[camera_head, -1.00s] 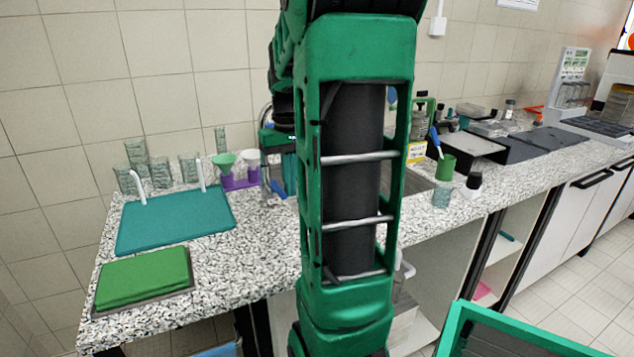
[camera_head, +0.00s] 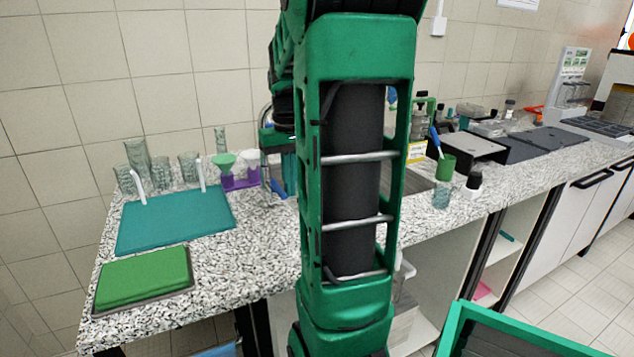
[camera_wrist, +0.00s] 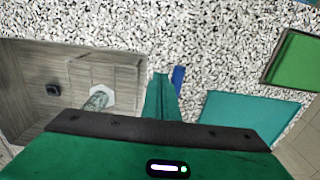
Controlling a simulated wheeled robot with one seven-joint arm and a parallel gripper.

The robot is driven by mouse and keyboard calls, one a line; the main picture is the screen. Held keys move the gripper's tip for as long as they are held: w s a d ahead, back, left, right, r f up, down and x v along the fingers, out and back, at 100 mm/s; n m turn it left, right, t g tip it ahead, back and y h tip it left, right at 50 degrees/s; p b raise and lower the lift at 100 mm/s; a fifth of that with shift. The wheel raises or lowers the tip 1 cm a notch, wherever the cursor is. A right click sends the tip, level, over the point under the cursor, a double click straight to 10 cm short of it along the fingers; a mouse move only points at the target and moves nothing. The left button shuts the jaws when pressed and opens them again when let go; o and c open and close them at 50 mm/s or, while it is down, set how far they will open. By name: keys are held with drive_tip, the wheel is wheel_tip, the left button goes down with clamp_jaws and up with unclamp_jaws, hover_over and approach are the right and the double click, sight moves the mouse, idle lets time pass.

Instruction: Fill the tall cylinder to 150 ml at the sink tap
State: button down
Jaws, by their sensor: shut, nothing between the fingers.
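A clear glass cylinder (camera_wrist: 97,99) with a white hexagonal foot is in the grey sink (camera_wrist: 30,65) in the wrist view. It seems to stand upright, and its upper part is partly hidden by my gripper body. I cannot read its scale or see a water level. My gripper (camera_wrist: 161,80) is shut and empty over the counter, just right of the sink's edge and apart from the cylinder. A blue piece (camera_wrist: 178,79) lies beside the fingertips. In the head view, a curved metal tap (camera_head: 265,113) shows partly behind my arm, which hides most of the sink.
A teal mat (camera_head: 175,220) and a green pad (camera_head: 143,276) lie on the left of the speckled counter. Several glass beakers (camera_head: 137,155) and funnels in a purple rack (camera_head: 240,180) stand behind.

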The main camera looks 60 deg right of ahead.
drive_tip(key=shift+w+a, duration=0.3)
drive_tip(key=shift+a, duration=0.2)
drive_tip(key=shift+w+a, duration=0.1)
idle(0.3)
drive_tip(key=shift+w+a, duration=0.25)
drive_tip(key=shift+a, duration=0.05)
drive_tip(key=shift+w, duration=0.15)
drive_tip(key=shift+s+d+r, duration=0.1)
drive_tip(key=shift+s+r, duration=0.1)
drive_tip(key=shift+r, duration=0.95)
drive_tip(key=shift+s+d+r, duration=0.1)
drive_tip(key=shift+s+r, duration=0.05)
drive_tip(key=shift+r, duration=1)
drive_tip(key=shift+w+a, duration=0.1)
drive_tip(key=shift+a, duration=0.05)
drive_tip(key=w+a+f, duration=0.3)
drive_tip(key=w+f, duration=0.1)
drive_tip(key=w, duration=0.2)
drive_tip(key=shift+f, duration=0.3)
